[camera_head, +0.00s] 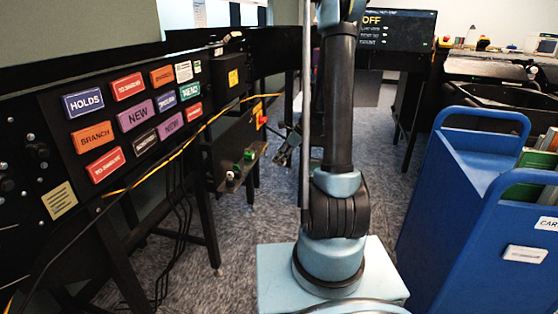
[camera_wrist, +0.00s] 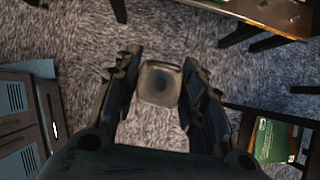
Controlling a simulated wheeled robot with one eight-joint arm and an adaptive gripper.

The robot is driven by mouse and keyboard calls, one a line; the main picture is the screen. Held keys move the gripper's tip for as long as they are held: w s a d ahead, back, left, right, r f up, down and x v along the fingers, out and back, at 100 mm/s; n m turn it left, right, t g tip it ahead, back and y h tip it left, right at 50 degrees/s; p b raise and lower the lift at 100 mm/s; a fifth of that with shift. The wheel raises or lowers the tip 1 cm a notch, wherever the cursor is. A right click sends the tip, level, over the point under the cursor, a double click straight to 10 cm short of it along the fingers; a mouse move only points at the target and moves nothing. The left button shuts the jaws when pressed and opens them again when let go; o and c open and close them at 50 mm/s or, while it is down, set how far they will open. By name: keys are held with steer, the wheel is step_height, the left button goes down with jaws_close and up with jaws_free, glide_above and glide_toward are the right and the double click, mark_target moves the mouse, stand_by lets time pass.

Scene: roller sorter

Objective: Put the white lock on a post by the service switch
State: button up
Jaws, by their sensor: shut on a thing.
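My gripper (camera_wrist: 160,70) is shut on a small pale grey-brown block (camera_wrist: 160,83) with rounded corners and a dark round spot. It may be the white lock in shade; its colour is not clear. In the head view my gripper (camera_head: 283,153) is small and dark, right of a low ledge (camera_head: 222,186) with small green pieces (camera_head: 248,155) and a small whitish piece (camera_head: 230,178). I cannot tell which of these are locks or posts. A red knob on yellow (camera_head: 262,119), perhaps the service switch, is above the ledge. My gripper is apart from the ledge.
A panel with coloured labels (camera_head: 135,115) runs along the left, with a yellow cable (camera_head: 165,160) across it. A blue cart (camera_head: 450,200) stands at the right. A screen reading OFF (camera_head: 395,30) is at the back. Carpet (camera_head: 250,215) lies open between.

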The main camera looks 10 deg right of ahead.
steer(key=shift+r, duration=1.7)
